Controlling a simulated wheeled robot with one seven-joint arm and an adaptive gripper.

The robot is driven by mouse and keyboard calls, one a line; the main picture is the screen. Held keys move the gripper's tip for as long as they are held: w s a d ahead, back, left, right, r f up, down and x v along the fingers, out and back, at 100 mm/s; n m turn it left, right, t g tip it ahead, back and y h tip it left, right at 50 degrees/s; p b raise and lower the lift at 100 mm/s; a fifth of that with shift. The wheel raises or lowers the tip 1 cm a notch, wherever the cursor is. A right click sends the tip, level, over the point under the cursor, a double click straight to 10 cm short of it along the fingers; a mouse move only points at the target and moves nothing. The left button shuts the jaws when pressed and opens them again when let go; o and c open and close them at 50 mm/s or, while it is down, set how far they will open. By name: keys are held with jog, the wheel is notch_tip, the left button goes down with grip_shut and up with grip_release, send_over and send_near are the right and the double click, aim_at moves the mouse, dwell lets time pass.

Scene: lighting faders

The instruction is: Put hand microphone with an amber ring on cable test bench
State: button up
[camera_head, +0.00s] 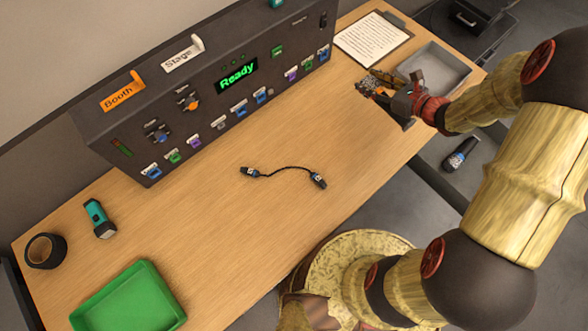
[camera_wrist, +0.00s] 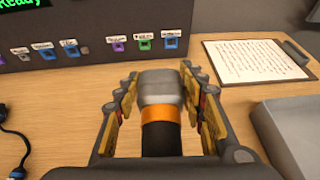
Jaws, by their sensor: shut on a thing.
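My gripper (camera_head: 382,90) is over the far right part of the wooden bench (camera_head: 330,215), in front of the right end of the dark console. In the wrist view it is shut around a hand microphone (camera_wrist: 162,120) with a grey head, an amber ring and a black body. The fingers sit on both sides of the microphone. The wooden bench top also shows in the wrist view (camera_wrist: 60,115). I cannot tell whether the microphone touches the bench. In the head view the fingers mostly hide it.
The console (camera_head: 200,110) with faders and a green "Ready" display stands at the back. A short cable (camera_head: 283,171), green tray (camera_head: 130,300), torch (camera_head: 99,218), tape roll (camera_head: 45,250), clipboard (camera_head: 372,38) and grey tray (camera_head: 436,66) lie on the bench. Another microphone (camera_head: 460,154) lies lower, right.

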jog(key=shift+s+r, duration=0.1)
jog(key=shift+r, duration=0.5)
jog(key=shift+a+r+n+b, duration=0.15)
jog(key=shift+a+n+b, duration=0.05)
jog(key=shift+n+b, duration=0.1)
jog(key=w+a+f+b, duration=0.1)
jog(key=a+f, duration=0.2)
jog(key=a, duration=0.1)
jog(key=w+a+f+b, duration=0.2)
jog(key=a, duration=0.1)
jog(key=w+a+f+b, duration=0.2)
jog(key=a+f, duration=0.1)
jog(key=a, duration=0.1)
jog(key=shift+a+f, duration=0.3)
jog(key=shift+f, duration=0.05)
jog(key=shift+w+a+f+b, duration=0.1)
jog(key=shift+a+f+b, duration=0.1)
jog(key=shift+f+b, duration=0.6)
jog(key=shift+w+a+f+b, duration=0.15)
jog(key=shift+f+b, duration=0.1)
jog(key=shift+f, duration=0.9)
jog(key=shift+f, duration=0.2)
jog(key=o, duration=1.4)
